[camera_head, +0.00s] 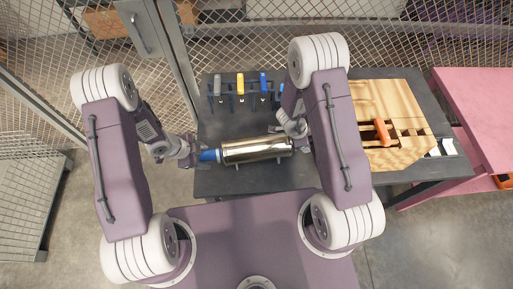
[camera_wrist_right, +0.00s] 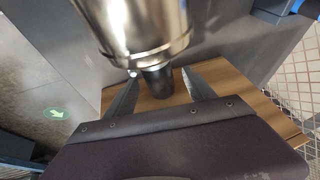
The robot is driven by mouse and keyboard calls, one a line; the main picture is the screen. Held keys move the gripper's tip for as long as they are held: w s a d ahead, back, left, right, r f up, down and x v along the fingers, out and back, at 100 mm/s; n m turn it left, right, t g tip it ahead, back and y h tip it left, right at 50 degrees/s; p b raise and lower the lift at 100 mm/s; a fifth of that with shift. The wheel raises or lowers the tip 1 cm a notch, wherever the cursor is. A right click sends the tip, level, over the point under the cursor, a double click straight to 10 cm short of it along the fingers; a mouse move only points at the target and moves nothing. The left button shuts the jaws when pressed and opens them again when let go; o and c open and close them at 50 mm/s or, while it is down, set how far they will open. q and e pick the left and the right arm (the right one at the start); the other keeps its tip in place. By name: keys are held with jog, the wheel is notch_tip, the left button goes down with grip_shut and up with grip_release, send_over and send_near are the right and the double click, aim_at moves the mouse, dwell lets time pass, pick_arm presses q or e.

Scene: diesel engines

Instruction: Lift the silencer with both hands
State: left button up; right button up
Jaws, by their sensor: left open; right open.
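The dark table (camera_head: 222,185) also holds a rack of blue, yellow and grey handled tools (camera_head: 240,85) behind the silencer. A pink table (camera_head: 478,110) stands farther right. Mesh fencing (camera_head: 245,45) runs behind.

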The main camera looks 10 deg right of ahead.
pick_arm(q)
jog(key=shift+x, duration=1.35)
pick_arm(e)
jog(key=shift+x, duration=1.35)
pick_arm(q)
grip_shut()
pick_arm(e)
grip_shut()
pick_arm(q)
jog(key=shift+r, duration=0.1)
pick_arm(e)
jog(key=shift+r, duration=0.1)
